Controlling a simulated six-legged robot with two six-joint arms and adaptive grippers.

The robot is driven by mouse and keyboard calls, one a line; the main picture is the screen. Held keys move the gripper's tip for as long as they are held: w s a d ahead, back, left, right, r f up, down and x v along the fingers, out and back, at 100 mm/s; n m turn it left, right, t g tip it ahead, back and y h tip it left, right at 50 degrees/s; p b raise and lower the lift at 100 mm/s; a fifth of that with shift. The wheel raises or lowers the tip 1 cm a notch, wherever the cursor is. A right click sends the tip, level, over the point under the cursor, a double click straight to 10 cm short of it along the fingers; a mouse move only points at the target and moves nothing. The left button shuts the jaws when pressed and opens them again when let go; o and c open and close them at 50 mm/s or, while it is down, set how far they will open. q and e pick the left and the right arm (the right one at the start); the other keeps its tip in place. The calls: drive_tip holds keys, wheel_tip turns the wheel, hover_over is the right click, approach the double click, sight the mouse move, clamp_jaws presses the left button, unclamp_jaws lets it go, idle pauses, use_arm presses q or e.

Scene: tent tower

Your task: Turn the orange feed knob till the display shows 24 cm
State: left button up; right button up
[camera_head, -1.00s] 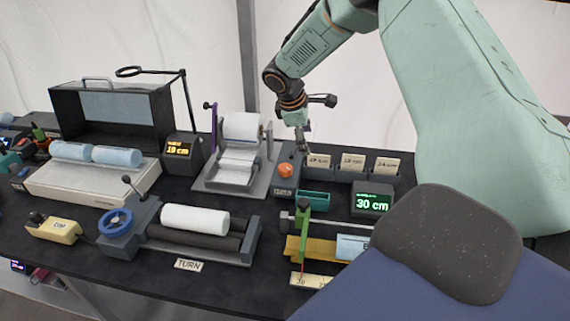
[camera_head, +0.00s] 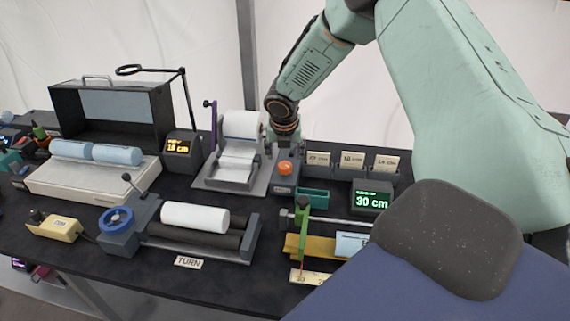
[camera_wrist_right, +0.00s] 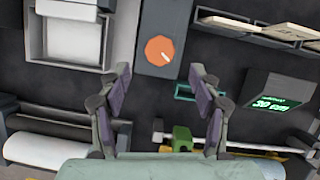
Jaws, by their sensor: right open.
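The orange feed knob (camera_head: 285,168) sits on a small grey box beside the paper-roll feeder (camera_head: 236,178). In the right wrist view the knob (camera_wrist_right: 160,50) has a pale pointer mark towards its lower right. My right gripper (camera_wrist_right: 160,72) is open and empty, its fingers apart on either side below the knob in that view, not closed on it. In the head view the right wrist is just behind the knob and its fingers are hard to make out. An amber display (camera_head: 180,146) reads about 19 cm, last digit unclear. A green display (camera_head: 372,198) reads 30 cm. My left gripper is not seen.
Card holders (camera_head: 350,172) stand right of the knob, with a small teal tray (camera_head: 312,198) in front. A roller unit with a blue handwheel (camera_head: 116,220) stands front left. A green clamp on a rail (camera_head: 302,214) stands front right.

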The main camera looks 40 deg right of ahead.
sight(284, 165)
drive_tip(key=x, duration=0.6)
drive_tip(key=shift+w+d+f, duration=0.1)
drive_tip(key=shift+d+f, duration=0.05)
drive_tip(key=shift+f, duration=0.2)
drive_tip(key=c, duration=1.2)
drive_tip(key=shift+o, duration=0.2)
drive_tip(key=shift+m, duration=0.3)
drive_tip(key=shift+m+h, duration=0.3)
drive_tip(key=shift+m, duration=0.2)
drive_tip(key=shift+w+m+g+p, duration=0.1)
drive_tip(key=shift+m+g+p, duration=0.25)
drive_tip(key=shift+m, duration=0.35)
drive_tip(key=shift+w+m+g+h+b, duration=0.1)
drive_tip(key=shift+m+g+h+b, duration=0.45)
drive_tip(key=shift+m, duration=1.25)
drive_tip(key=shift+g, duration=0.3)
